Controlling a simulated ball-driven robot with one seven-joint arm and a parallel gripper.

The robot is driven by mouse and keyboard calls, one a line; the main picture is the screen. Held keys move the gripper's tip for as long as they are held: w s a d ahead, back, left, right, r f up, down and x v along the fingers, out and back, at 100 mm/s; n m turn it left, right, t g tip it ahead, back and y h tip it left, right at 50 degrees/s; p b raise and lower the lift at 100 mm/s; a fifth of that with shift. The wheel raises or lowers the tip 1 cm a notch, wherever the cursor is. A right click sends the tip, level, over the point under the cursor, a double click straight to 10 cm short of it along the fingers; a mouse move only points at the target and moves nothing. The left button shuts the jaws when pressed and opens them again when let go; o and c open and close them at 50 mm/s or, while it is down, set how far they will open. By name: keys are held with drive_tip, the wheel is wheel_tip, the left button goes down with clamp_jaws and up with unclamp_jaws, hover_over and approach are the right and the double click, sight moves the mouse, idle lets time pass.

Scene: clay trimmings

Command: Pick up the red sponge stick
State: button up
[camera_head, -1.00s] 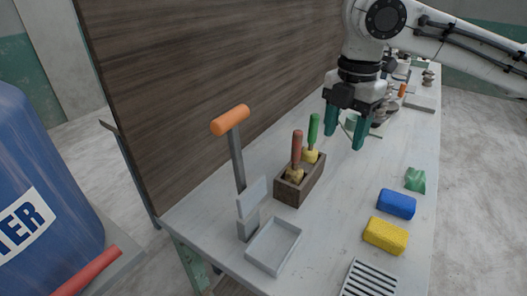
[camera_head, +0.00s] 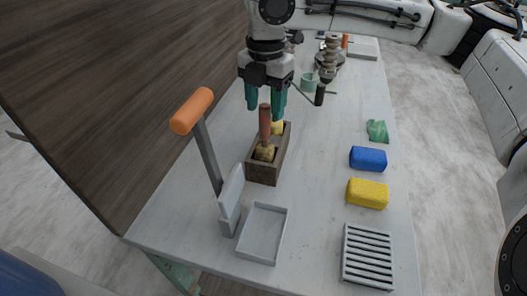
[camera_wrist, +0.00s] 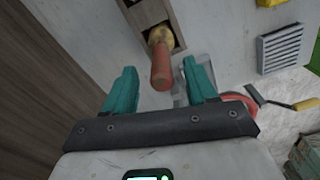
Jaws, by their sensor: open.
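The red sponge stick (camera_head: 265,125) has a red-brown handle and a yellow sponge end. It stands upright in the wooden holder (camera_head: 262,175). My gripper (camera_head: 266,108) is open, with its teal fingers around or just behind the top of the handle in the head view; the exact depth is hard to tell. In the wrist view the red handle (camera_wrist: 160,66) points toward the space between the open fingers (camera_wrist: 161,88), apart from both.
A grey upright tool with an orange grip (camera_head: 192,110) stands left of the holder. A shallow tray (camera_head: 262,252), a slatted rack (camera_head: 368,272), a yellow sponge (camera_head: 367,194), a blue sponge (camera_head: 368,158) and a green cloth (camera_head: 377,131) lie nearby. The bench between holder and sponges is clear.

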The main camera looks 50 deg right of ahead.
sight(264, 123)
drive_tip(key=f, duration=0.5)
drive_tip(key=shift+s+a, duration=0.1)
drive_tip(key=shift+a, duration=0.2)
drive_tip(key=shift+c, duration=0.2)
clamp_jaws()
